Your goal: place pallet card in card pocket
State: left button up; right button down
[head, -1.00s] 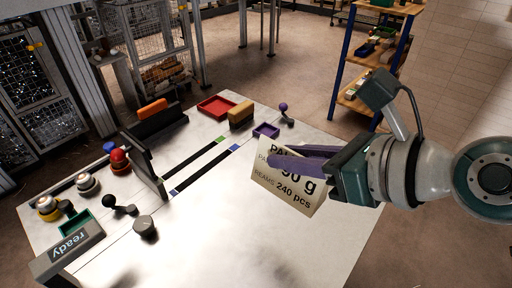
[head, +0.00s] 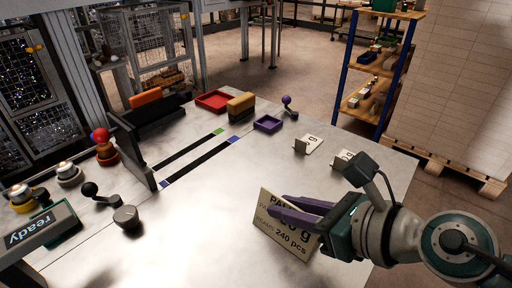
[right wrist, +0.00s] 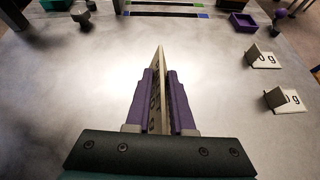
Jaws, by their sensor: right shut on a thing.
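The pallet card (head: 282,238) is a cream card with dark print that includes "240 pcs". My right gripper (head: 278,205) is shut on it, with its purple fingers on both faces and covering part of the print. The card is tilted in the head view, over the front right of the metal table; I cannot tell whether its lower edge touches the top. In the right wrist view the card (right wrist: 159,85) stands edge-on between the fingers (right wrist: 158,75). I cannot make out a card pocket for certain. My left gripper is not in view.
Two small cards (head: 308,144) (head: 343,160) stand on the table at the right. A purple tray (head: 268,124), red tray (head: 213,100) and tan block (head: 241,104) are at the back. Knobs and a "ready" display (head: 42,232) are at the left. The table's middle is clear.

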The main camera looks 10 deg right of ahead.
jog(key=shift+f, duration=0.1)
jog(key=c, duration=0.8)
grip_release()
jog(key=shift+o, duration=0.2)
